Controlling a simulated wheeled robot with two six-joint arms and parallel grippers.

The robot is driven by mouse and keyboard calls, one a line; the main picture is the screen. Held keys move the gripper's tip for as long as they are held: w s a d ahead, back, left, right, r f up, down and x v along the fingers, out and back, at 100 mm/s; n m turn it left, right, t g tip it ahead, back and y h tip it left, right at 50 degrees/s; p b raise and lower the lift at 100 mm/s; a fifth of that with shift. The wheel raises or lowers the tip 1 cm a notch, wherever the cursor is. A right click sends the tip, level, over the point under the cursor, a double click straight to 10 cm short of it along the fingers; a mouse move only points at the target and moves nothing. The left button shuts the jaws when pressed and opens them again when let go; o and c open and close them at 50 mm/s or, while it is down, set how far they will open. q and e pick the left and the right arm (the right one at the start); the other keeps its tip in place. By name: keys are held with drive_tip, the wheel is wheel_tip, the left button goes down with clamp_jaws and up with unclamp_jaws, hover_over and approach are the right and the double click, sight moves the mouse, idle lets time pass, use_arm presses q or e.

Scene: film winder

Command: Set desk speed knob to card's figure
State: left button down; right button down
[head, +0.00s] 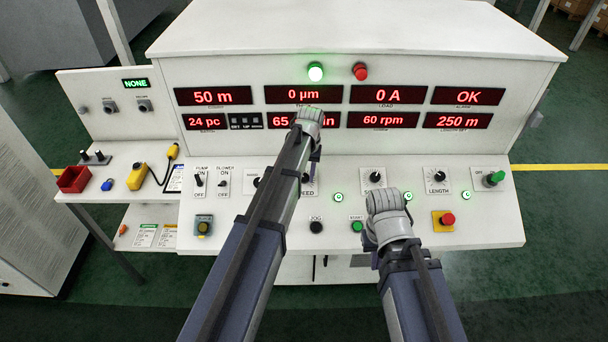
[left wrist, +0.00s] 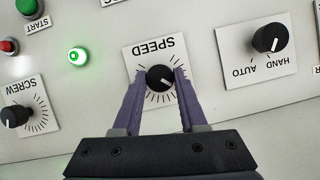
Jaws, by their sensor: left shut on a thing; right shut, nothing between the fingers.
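The speed knob (left wrist: 160,77) is a black round knob on a white dial plate marked SPEED, upside down in the left wrist view. My left gripper (left wrist: 159,74) is shut on the knob, one purple finger on each side. In the head view my left arm hides most of the speed plate (head: 309,190) and part of the red readout (head: 282,120) above, which shows "65" and an ending "in".
The screw knob (head: 375,177) and length knob (head: 437,176) sit right of the speed plate. A hand/auto knob (left wrist: 270,39) is close beside it. A red bin (head: 73,180) stands left.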

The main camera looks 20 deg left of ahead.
use_arm(q)
drive_tip(key=m+y, duration=0.1)
drive_tip(key=m, duration=0.1)
drive_tip(key=m+y+b, duration=0.1)
drive_tip(key=m, duration=0.2)
drive_tip(key=shift+s+d+f, duration=0.1)
drive_tip(key=shift+s+d, duration=0.05)
drive_tip(key=shift+d, duration=0.05)
drive_tip(key=m+t+y+b, duration=0.1)
drive_tip(key=m+y, duration=0.1)
drive_tip(key=m, duration=0.2)
drive_tip(key=shift+d+m, duration=0.1)
drive_tip(key=shift+m, duration=0.2)
idle(0.3)
drive_tip(key=shift+c, duration=2.2)
unclamp_jaws()
drive_tip(key=p+v, duration=0.6)
drive_tip(key=v, duration=0.1)
drive_tip(key=shift+d+r+p, duration=0.25)
drive_tip(key=shift+r+p, duration=0.05)
drive_tip(key=shift+p, duration=0.05)
drive_tip(key=shift+s, duration=0.1)
